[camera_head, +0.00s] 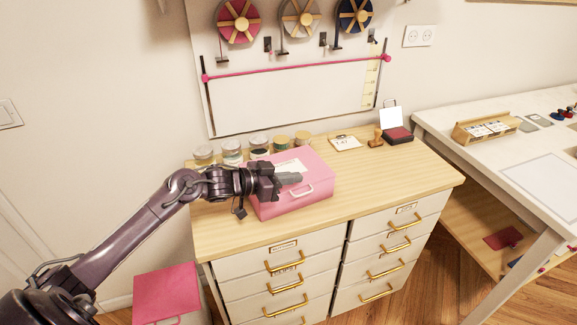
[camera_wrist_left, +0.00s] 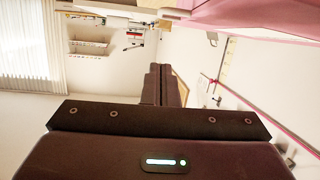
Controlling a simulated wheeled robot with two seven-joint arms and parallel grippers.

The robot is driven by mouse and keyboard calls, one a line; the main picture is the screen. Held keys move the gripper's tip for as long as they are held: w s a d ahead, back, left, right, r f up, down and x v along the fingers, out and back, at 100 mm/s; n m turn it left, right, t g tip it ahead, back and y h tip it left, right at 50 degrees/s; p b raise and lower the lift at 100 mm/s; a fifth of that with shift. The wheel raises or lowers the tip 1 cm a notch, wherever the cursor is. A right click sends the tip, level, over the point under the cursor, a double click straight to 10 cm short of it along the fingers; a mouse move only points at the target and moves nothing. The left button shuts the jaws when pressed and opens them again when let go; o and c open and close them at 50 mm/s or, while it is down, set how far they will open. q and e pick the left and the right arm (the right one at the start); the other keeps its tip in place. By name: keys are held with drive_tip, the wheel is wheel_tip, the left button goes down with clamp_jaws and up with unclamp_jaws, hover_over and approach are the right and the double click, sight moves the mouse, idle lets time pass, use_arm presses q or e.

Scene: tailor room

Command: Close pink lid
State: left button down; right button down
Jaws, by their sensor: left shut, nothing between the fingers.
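A pink box (camera_head: 287,202) with a small handle on its front stands on the wooden cabinet top. Its pink lid (camera_head: 315,165), with a pale label, looks down and flat over the box; any small gap at the rim is too small to tell. My left gripper (camera_head: 298,179) is shut and empty, with its fingers over the front part of the lid. They hide part of the lid, and I cannot tell whether they touch it. In the left wrist view the shut fingers (camera_wrist_left: 165,86) point away, and a pink surface (camera_wrist_left: 260,15) shows at the upper right.
Several jars (camera_head: 232,152) stand behind the box. A stamp (camera_head: 376,136) and an open ink pad (camera_head: 397,134) stand at the back right. The front right of the cabinet top (camera_head: 400,180) is clear. A pink flat-topped object (camera_head: 166,291) stands lower left.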

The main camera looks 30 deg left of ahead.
use_arm(q)
drive_tip(key=shift+m, duration=0.5)
drive_tip(key=f, duration=0.1)
drive_tip(key=f+b, duration=0.1)
drive_tip(key=f, duration=0.1)
drive_tip(key=d+f, duration=0.1)
drive_tip(key=shift+s+f, duration=0.35)
drive_tip(key=shift+f, duration=0.05)
